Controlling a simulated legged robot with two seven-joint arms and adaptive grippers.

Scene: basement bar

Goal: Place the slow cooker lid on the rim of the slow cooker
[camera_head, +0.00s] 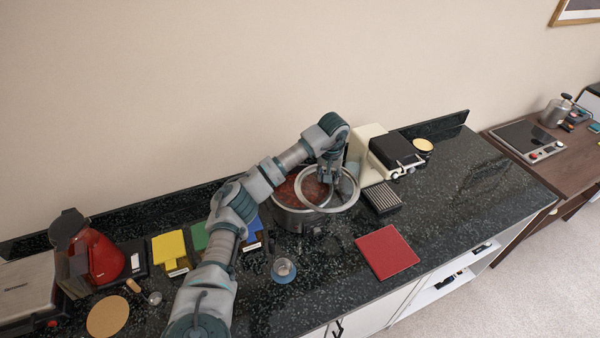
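The slow cooker (291,220) is a round, metal-sided pot with reddish food inside, standing on the dark counter near the wall. The slow cooker lid (318,210) is clear with a pale metal rim. It overlaps the right part of the pot's opening and looks offset to the right. Whether its edge touches the pot's rim cannot be told. My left gripper (328,180) points down at the middle of the lid and appears shut on its knob, which the fingers hide. My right gripper is not in view.
A cream and black machine (372,145) and a dark ridged block (382,198) stand close right of the cooker. A red square board (387,252) and a small glass (284,270) lie in front. Yellow (170,248) and green items are left. The counter's right end is clear.

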